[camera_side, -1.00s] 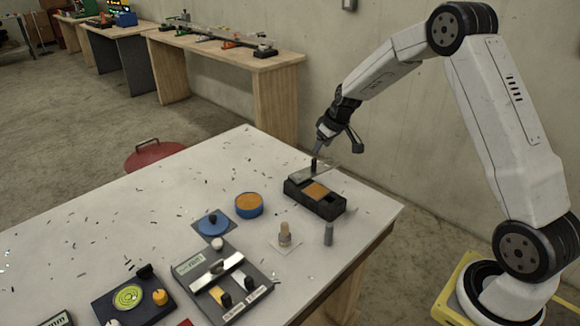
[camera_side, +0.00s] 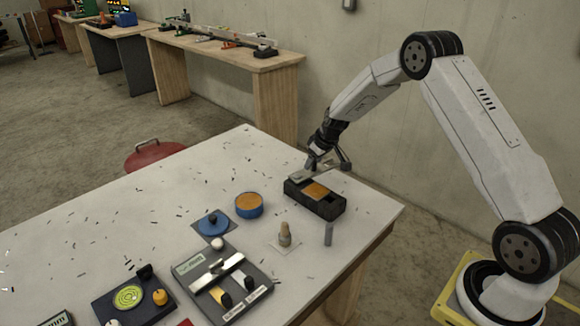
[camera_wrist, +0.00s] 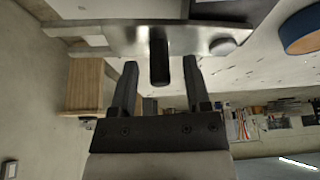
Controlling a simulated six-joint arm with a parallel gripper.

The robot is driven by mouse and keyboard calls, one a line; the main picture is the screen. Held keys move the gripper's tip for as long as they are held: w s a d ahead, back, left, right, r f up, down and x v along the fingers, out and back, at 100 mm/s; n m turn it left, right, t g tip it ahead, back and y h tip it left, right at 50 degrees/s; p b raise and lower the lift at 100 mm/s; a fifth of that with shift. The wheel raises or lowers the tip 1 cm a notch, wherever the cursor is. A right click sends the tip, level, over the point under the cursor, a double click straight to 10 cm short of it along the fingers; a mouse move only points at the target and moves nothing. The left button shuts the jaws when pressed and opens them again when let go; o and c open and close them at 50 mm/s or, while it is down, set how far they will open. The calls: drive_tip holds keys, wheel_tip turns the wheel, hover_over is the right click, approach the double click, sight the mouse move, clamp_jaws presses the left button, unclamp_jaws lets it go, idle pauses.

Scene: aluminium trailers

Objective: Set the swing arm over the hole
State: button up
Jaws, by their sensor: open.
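The swing arm is a flat metal bar (camera_wrist: 200,40) with a round rivet near its right end in the wrist view. A black upright knob (camera_wrist: 160,58) stands on it. In the side view the swing arm (camera_side: 300,177) lies across the top of a black block (camera_side: 318,208), toward its left end. An orange plate (camera_side: 317,190) and a dark recess show on the block. I cannot tell for sure which opening is the hole. My gripper (camera_wrist: 160,75) is open, its fingers on either side of the knob, with gaps; it also shows in the side view (camera_side: 318,163).
A blue round tin (camera_side: 249,211), a blue disc with a knob (camera_side: 212,223), a tan peg (camera_side: 285,236) and a grey cylinder (camera_side: 328,234) stand nearby. A panel with sliders (camera_side: 240,255) is nearer the front. The table's right edge is close to the block.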

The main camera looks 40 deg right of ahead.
drive_tip(key=shift+w+f, duration=0.1)
drive_tip(key=shift+f, duration=0.05)
clamp_jaws()
idle(1.4)
